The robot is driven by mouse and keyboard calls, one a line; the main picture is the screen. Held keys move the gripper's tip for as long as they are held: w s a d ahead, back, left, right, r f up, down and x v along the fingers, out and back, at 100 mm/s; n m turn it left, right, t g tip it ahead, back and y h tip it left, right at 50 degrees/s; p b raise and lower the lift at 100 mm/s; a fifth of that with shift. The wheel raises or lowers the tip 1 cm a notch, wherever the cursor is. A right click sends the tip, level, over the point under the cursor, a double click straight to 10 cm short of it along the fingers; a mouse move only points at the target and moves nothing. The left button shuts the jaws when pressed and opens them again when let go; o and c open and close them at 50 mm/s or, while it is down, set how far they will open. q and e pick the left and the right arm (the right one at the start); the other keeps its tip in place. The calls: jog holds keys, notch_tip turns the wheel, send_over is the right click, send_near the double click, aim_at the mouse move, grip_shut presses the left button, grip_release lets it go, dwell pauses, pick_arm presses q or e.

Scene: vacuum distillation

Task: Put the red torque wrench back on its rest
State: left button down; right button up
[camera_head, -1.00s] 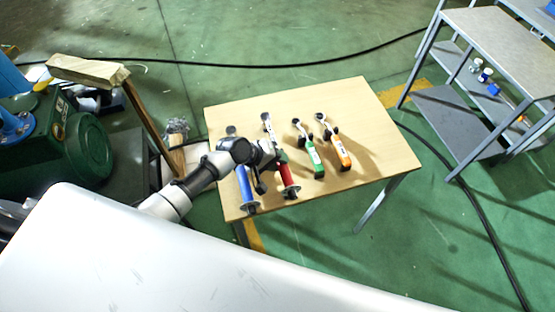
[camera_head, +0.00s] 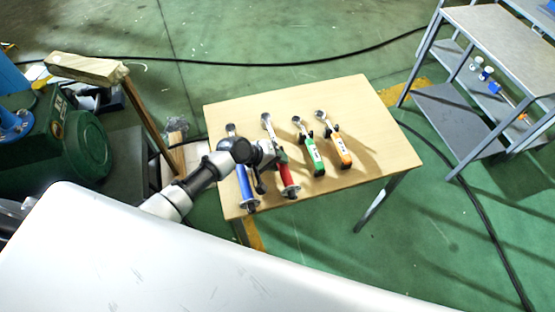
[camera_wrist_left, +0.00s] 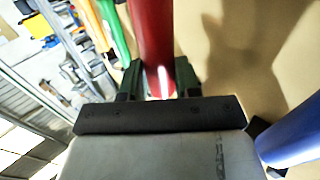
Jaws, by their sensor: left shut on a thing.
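The red torque wrench (camera_head: 289,181) is at the wooden table, between the blue wrench (camera_head: 245,187) and the green wrench (camera_head: 313,157). My left gripper (camera_head: 280,158) is shut on its red handle. In the left wrist view the red handle (camera_wrist_left: 152,45) runs between the two dark fingers (camera_wrist_left: 158,82). The wrench's head points toward the far side of the table. Whether it touches its rest cannot be told; the arm hides part of it. My right gripper is not in view.
The wooden table (camera_head: 370,120) also holds an orange wrench (camera_head: 340,151) at the right of the row. The blue wrench stands close at the left of my gripper. A grey shelf unit (camera_head: 500,45) is at the far right. The table's right part is clear.

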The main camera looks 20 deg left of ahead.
pick_arm(q)
jog(key=shift+f+b, duration=0.6)
jog(key=shift+f, duration=0.15)
jog(key=c, duration=0.8)
grip_release()
jog(key=shift+o, duration=0.4)
jog(key=shift+s+f, duration=0.1)
jog(key=shift+f, duration=0.1)
jog(key=v, duration=1.1)
jog(key=shift+r, duration=0.15)
jog(key=shift+d, duration=0.1)
